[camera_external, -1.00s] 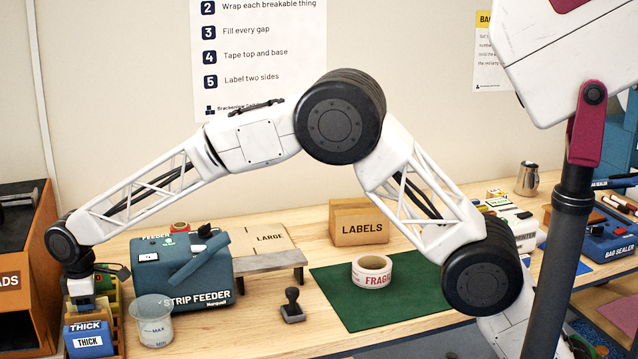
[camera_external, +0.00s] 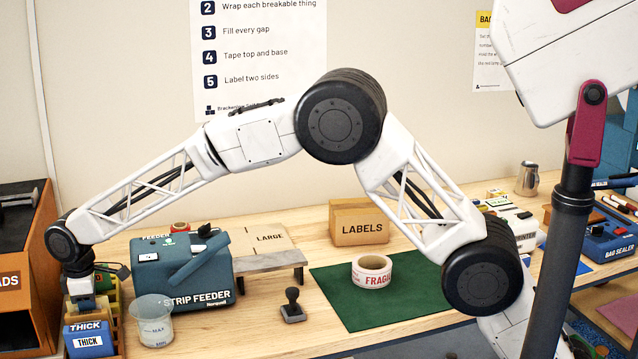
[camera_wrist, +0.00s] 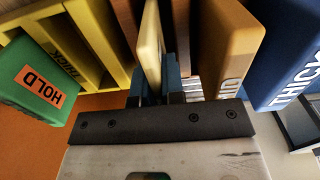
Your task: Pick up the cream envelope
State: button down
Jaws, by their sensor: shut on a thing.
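The cream envelope (camera_wrist: 151,45) stands on edge in the wrist view, a narrow pale upright slab. My gripper (camera_wrist: 160,88) has its blue-grey fingers shut on its near end. The far end of the envelope lies among other upright items. In the external view my gripper (camera_external: 80,297) points down at the far left, just behind the blue THICK box (camera_external: 88,341). The envelope cannot be made out there.
A clear beaker (camera_external: 154,322) and the strip feeder (camera_external: 182,275) stand right of my gripper in the external view.

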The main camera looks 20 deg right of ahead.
jog(key=shift+r, duration=4.95)
